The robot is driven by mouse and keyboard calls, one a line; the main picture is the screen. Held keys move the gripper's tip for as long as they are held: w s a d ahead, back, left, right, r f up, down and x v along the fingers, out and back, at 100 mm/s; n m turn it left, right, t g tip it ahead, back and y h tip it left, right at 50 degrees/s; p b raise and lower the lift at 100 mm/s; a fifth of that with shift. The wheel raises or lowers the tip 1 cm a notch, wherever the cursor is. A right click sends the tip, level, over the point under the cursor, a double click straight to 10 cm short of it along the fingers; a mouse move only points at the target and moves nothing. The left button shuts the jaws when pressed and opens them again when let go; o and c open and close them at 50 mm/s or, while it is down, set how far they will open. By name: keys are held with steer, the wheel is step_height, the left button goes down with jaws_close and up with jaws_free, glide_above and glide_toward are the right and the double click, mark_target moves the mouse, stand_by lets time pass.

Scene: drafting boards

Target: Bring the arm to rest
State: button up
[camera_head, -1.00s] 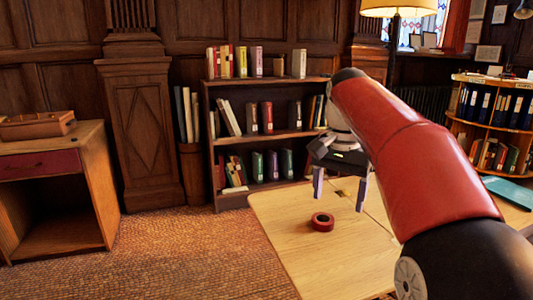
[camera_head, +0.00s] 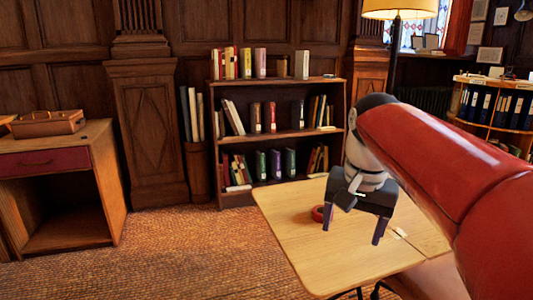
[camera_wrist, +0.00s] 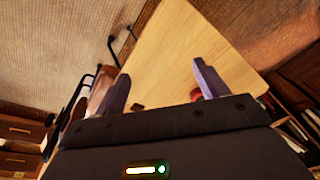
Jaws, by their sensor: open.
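My gripper (camera_head: 353,226) is open and empty, with its two fingers pointing down over the light wooden drafting table (camera_head: 285,222). A red ring-shaped roll (camera_head: 318,214) lies on the tabletop, partly hidden behind the left finger in the head view. In the wrist view both fingers (camera_wrist: 158,82) are spread apart over the pale tabletop (camera_wrist: 165,55). A bit of red (camera_wrist: 196,93) shows beside the right finger there. I cannot tell how far the fingertips are above the table.
A bookshelf (camera_head: 285,139) stands behind the table. A wooden desk (camera_head: 105,185) with a brown box (camera_head: 48,124) is at the left. A floor lamp (camera_head: 391,60) stands behind my arm, and a binder shelf (camera_head: 490,130) is at the right. Carpet (camera_head: 185,240) between desk and table is clear.

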steer(key=s+f+n+t, duration=0.3)
steer(key=s+f+n, duration=0.1)
steer(key=s+f, duration=0.9)
steer(key=shift+s+f+n+t, duration=0.2)
steer(key=shift+s+n+t, duration=0.2)
steer(key=shift+s, duration=0.5)
